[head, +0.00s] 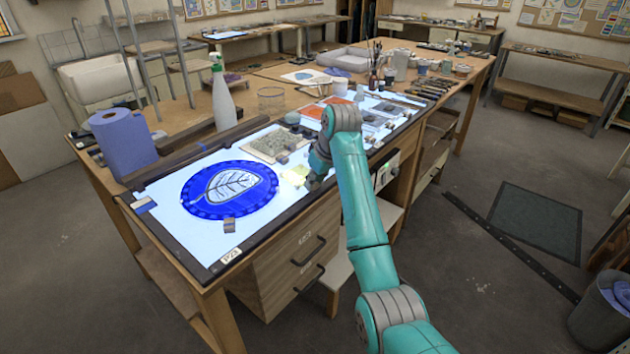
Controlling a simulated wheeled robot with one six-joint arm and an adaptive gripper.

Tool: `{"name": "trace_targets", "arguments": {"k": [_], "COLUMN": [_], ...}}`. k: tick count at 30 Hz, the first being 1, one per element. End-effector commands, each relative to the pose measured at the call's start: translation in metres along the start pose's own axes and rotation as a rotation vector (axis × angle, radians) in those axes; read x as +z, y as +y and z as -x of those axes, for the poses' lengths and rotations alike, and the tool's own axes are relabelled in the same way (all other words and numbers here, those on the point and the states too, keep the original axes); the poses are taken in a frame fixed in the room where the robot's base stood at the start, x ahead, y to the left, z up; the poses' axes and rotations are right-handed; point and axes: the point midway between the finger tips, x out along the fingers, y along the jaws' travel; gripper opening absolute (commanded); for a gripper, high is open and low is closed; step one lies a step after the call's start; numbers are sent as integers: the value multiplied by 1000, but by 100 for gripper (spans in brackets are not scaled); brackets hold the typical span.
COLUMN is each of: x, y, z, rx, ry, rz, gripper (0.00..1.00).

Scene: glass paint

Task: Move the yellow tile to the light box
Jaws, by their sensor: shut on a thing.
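The light box (168,212) is a long, glowing white panel with a dark frame, set on the near workbench. A pale yellow tile (294,176) shows at its front middle, right of the blue disc. My gripper (312,182) is at the tile's right side, low over the panel's front edge, and is shut on it. My arm and wrist hide part of the gripper and the panel behind. I cannot tell whether the tile touches the panel.
A blue disc with a leaf drawing (230,190) lies on the panel's left. A grey textured sheet (275,144) lies behind the tile. A blue paper roll (124,143) and a spray bottle (222,98) stand at the back left. Small blocks lie around the disc.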

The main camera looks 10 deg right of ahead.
Motion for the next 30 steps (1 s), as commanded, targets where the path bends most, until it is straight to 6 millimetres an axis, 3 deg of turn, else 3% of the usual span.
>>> {"name": "trace_targets", "arguments": {"k": [16,17,20,30], "x": [1,1,1,1], "y": [0,0,0,0], "z": [-4,-4,-4,-1], "rx": [0,0,0,0], "ry": [0,0,0,0], "rz": [0,0,0,0], "gripper": [0,31,55,55]}}
